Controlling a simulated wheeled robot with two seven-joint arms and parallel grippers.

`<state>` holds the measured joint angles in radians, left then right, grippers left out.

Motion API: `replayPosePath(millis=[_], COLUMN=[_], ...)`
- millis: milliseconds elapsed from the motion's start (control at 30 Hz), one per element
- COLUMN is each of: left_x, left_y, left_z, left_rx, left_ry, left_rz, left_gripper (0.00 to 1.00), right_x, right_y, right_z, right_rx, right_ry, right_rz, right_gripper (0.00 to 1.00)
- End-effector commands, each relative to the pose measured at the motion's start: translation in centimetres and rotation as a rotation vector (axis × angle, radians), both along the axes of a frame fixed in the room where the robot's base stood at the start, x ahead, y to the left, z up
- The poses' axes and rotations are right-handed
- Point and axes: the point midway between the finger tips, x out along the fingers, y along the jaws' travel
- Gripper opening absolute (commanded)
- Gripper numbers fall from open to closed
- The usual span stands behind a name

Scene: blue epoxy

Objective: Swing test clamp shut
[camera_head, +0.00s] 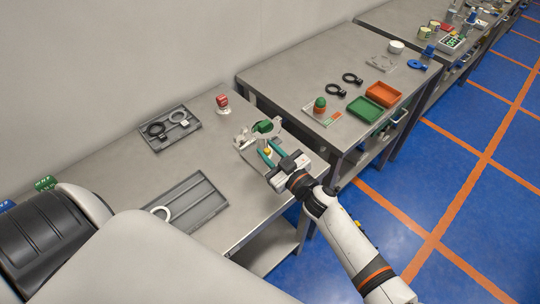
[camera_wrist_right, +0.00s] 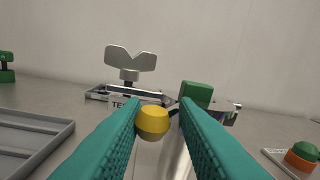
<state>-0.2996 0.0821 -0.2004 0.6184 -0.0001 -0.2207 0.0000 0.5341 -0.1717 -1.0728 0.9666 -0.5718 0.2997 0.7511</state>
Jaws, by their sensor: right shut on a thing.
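The test clamp (camera_head: 246,146) is a grey metal fixture near the front right corner of the nearest table. In the right wrist view its base (camera_wrist_right: 125,98) bears "TEST" lettering, with a green block (camera_wrist_right: 197,93) just beyond my fingers. The clamp's yellow ball knob (camera_wrist_right: 152,122) sits between the teal fingers of my right gripper (camera_wrist_right: 160,115), which is shut on it. A grey bar shows below the knob. In the head view the right gripper (camera_head: 268,152) reaches in from the front right and partly covers the clamp. My left gripper is out of view.
A tray with dark and light rings (camera_head: 170,128) lies behind left of the clamp. A divided grey tray (camera_head: 190,203) with a white ring lies in front left. A red-topped item (camera_head: 223,102) stands behind. The second table (camera_head: 300,75) holds green and orange bins.

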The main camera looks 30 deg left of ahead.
Motion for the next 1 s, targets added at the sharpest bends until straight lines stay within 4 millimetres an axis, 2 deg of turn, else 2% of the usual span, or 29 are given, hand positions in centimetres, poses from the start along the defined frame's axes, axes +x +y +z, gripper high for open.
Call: replayPosePath(millis=[133, 633, 667, 700, 733, 1000], left_x=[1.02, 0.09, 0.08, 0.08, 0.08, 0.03], left_y=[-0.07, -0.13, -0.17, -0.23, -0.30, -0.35], left_z=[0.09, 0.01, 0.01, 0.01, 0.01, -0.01], left_rx=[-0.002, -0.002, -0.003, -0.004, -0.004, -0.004], left_ry=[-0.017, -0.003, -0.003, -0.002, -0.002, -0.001], left_rz=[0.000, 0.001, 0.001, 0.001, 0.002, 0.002], left_gripper=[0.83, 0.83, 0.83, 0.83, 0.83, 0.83], right_x=[-0.32, -0.24, -0.24, -0.23, -0.22, -0.16], right_y=[0.62, 0.69, 0.69, 0.69, 0.68, 0.61], right_z=[0.40, 0.53, 0.54, 0.54, 0.54, 0.46], right_rx=[0.006, 0.010, 0.010, 0.010, 0.010, 0.008], right_ry=[-0.007, -0.006, -0.006, -0.006, -0.006, -0.005], right_rz=[0.015, 0.015, 0.015, 0.015, 0.015, 0.013], right_gripper=[0.00, 0.00, 0.30, 0.37, 0.40, 0.40])
